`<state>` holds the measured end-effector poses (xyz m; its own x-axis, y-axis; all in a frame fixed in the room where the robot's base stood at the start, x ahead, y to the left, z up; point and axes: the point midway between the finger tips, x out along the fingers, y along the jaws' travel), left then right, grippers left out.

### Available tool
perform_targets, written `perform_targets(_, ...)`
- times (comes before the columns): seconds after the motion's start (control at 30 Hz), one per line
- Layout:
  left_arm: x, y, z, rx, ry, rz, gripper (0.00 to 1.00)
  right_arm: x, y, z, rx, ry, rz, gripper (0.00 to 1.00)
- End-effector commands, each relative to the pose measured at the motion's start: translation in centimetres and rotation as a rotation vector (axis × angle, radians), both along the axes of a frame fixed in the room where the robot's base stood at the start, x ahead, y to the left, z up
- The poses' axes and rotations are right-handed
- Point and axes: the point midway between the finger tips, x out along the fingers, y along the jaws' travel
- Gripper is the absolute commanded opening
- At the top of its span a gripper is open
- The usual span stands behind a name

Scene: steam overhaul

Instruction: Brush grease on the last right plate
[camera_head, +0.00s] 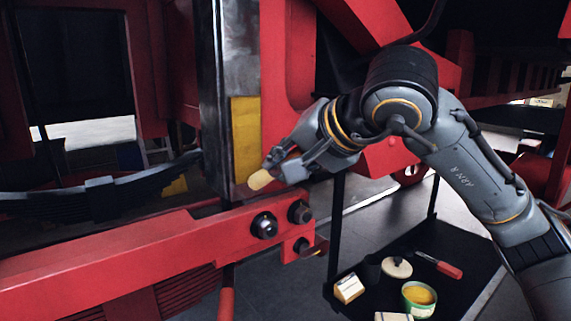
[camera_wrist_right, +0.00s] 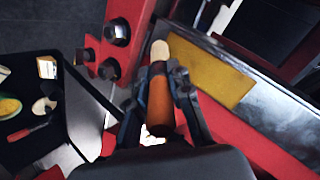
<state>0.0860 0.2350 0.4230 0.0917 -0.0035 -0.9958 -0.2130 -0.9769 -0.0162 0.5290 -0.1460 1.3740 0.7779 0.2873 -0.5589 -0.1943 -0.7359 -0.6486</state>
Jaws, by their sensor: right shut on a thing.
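My right gripper (camera_head: 281,167) comes in from the right and is shut on a brush. The brush's pale tip (camera_head: 260,180) points down-left in the head view, at the lower end of a yellow patch (camera_head: 245,138) on the upright metal plate (camera_head: 237,60). I cannot tell whether the tip touches the plate. In the right wrist view the orange brush handle (camera_wrist_right: 160,100) lies between the fingers, with the tip beside the yellow patch (camera_wrist_right: 207,70) on the metal plate (camera_wrist_right: 270,105). My left gripper is not in view.
A red beam with dark bolts (camera_head: 264,225) runs just below the brush. A dark tray table (camera_head: 450,245) at lower right holds an open tin of yellow grease (camera_head: 419,297), a lid (camera_head: 397,267), a red-handled tool (camera_head: 440,265) and a small box (camera_head: 349,288). Red frame parts surround the plate.

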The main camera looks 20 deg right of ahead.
Motion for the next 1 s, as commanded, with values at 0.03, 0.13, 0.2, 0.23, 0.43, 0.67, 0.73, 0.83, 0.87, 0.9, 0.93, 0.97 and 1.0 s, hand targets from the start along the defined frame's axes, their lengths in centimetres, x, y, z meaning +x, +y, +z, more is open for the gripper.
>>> perform_targets(0.03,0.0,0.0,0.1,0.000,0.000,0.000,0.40,0.1,0.1,0.0,0.000,0.000,0.000,0.00)
perform_targets(0.13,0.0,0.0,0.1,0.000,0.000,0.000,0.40,0.3,0.1,0.0,0.001,0.001,0.000,0.00)
perform_targets(0.2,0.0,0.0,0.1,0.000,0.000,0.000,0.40,0.4,0.2,0.0,0.000,0.001,0.001,0.00)
perform_targets(0.23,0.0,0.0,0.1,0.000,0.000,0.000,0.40,0.5,0.2,0.0,0.000,0.001,0.001,0.00)
perform_targets(0.43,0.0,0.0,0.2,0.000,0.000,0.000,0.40,0.8,0.3,0.0,-0.001,0.000,0.001,0.00)
perform_targets(0.67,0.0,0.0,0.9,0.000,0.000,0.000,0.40,0.8,0.3,0.9,0.000,-0.001,0.001,0.00)
perform_targets(0.73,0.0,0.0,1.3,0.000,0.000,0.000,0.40,0.8,0.3,1.5,0.000,-0.001,0.001,0.00)
perform_targets(0.83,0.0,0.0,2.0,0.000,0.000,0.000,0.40,0.7,0.3,2.5,0.000,-0.002,0.000,0.00)
perform_targets(0.87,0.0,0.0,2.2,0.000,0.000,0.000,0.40,0.7,0.3,2.8,0.000,-0.002,0.000,0.00)
perform_targets(0.9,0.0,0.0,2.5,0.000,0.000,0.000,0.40,0.7,0.3,3.1,0.000,-0.002,0.000,0.00)
perform_targets(0.93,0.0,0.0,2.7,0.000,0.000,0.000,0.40,0.7,0.3,3.4,0.000,-0.002,0.000,0.00)
perform_targets(0.97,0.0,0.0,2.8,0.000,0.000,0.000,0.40,0.7,0.3,3.6,0.000,-0.002,0.000,0.00)
perform_targets(1.0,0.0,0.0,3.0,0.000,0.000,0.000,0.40,0.7,0.3,3.9,0.000,-0.001,0.001,0.00)
